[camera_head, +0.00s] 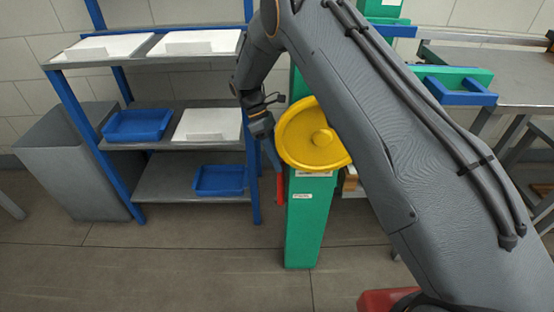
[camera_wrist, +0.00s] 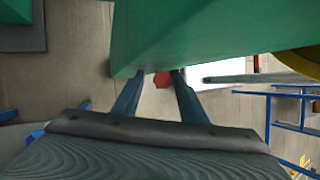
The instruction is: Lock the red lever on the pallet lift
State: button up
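The red lever (camera_head: 280,189) hangs down at the left side of the green column (camera_head: 308,222) of the pallet lift. My gripper (camera_head: 274,162) is just above it in the head view, with its fingers pointing down. In the wrist view, a red end, apparently the lever (camera_wrist: 162,78), shows between the two fingertips of my gripper (camera_wrist: 158,76). The fingers are apart, with a gap on the left of the red part. The right fingertip is very close to it; I cannot tell whether they touch. The green column (camera_wrist: 200,30) fills the top of the wrist view.
A yellow round cover (camera_head: 312,135) sits at the front of the column, right of my gripper. A blue-framed shelf (camera_head: 190,180) with trays stands on the left, beside a grey bin (camera_head: 72,160). A steel table (camera_head: 510,75) is at the right.

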notch_tip(320, 180, up, 10)
dwell(0.7)
jog(key=s+r+p, duration=0.3)
jog(key=r+p, duration=0.7)
jog(key=s+r+p, duration=0.3)
jog(key=r+p, duration=0.7)
jog(key=r, duration=0.1)
jog(key=shift+p, duration=0.4)
jog(key=shift+s+r+p, duration=0.1)
jog(key=shift+r+p, duration=0.3)
jog(key=shift+r, duration=0.1)
jog(key=shift+a, duration=0.1)
